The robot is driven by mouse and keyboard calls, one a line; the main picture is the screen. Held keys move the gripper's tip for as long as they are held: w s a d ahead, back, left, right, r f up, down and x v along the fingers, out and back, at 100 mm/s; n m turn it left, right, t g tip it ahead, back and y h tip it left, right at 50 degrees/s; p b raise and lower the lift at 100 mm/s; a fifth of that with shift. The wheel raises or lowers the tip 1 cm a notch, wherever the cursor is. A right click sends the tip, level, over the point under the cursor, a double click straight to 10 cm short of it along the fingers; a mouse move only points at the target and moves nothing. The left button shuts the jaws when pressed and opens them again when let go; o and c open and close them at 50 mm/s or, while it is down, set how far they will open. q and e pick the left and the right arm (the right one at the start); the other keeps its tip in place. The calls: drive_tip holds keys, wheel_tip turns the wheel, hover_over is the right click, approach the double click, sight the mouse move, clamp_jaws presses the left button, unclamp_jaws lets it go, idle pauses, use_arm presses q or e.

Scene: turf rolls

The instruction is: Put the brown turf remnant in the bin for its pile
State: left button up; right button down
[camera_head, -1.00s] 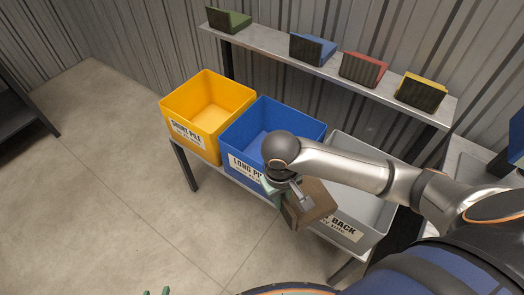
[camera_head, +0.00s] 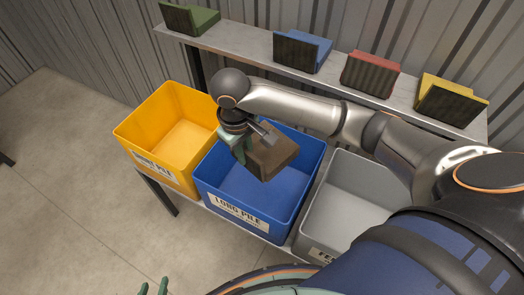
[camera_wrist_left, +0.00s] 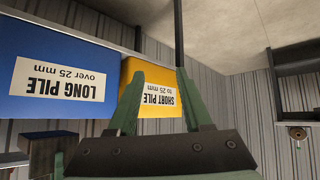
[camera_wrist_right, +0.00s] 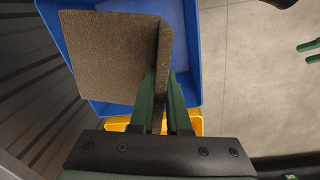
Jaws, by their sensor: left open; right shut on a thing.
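My right gripper (camera_head: 243,145) is shut on the brown turf remnant (camera_head: 275,156). It holds the remnant above the blue bin (camera_head: 212,190), which is labelled LONG PILE. In the right wrist view the brown remnant (camera_wrist_right: 112,58) is pinched along its edge between the green fingers, with the blue bin (camera_wrist_right: 190,60) behind it. The yellow bin (camera_head: 135,128) is left of the blue one; the left wrist view shows its SHORT PILE label (camera_wrist_left: 159,95). My left gripper (camera_wrist_left: 160,95) is open and empty, its fingertips just showing at the bottom of the head view.
A grey bin (camera_head: 318,205) stands right of the blue bin, its label partly hidden. A shelf (camera_head: 235,50) behind holds green (camera_head: 200,20), blue (camera_head: 305,50), red (camera_head: 370,72) and yellow (camera_head: 450,95) turf samples. Open floor lies in front.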

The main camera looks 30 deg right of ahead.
drive_tip(key=w+a+r+n+b, duration=0.1)
drive_tip(key=w+a+n+b, duration=0.2)
drive_tip(key=w+b, duration=0.45)
use_arm(q)
wheel_tip(320, 180, down, 11)
drive_tip(key=w+b, duration=0.1)
drive_tip(key=b, duration=0.5)
use_arm(e)
drive_tip(key=f+b, duration=0.1)
drive_tip(key=f, duration=1.7)
drive_tip(key=s+f+b, duration=0.1)
drive_tip(key=f, duration=0.8)
drive_tip(key=shift+d+b, duration=0.25)
drive_tip(key=shift+b, duration=0.1)
drive_tip(key=shift+f, duration=0.15)
use_arm(q)
drive_tip(key=w+r+m+t+h, duration=0.1)
drive_tip(key=w+r+t, duration=0.3)
drive_tip(key=r, duration=0.6)
drive_tip(key=w+r+m+t+h, duration=0.1)
drive_tip(key=w+r+t, duration=0.3)
drive_tip(key=r, duration=0.6)
drive_tip(key=shift+d+r+m+t+h, duration=0.35)
drive_tip(key=shift+d+m+t+h, duration=0.1)
drive_tip(key=shift+m+t, duration=0.3)
drive_tip(key=shift+w+f, duration=0.1)
drive_tip(key=shift+f, duration=0.05)
use_arm(e)
drive_tip(key=shift+f, duration=0.1)
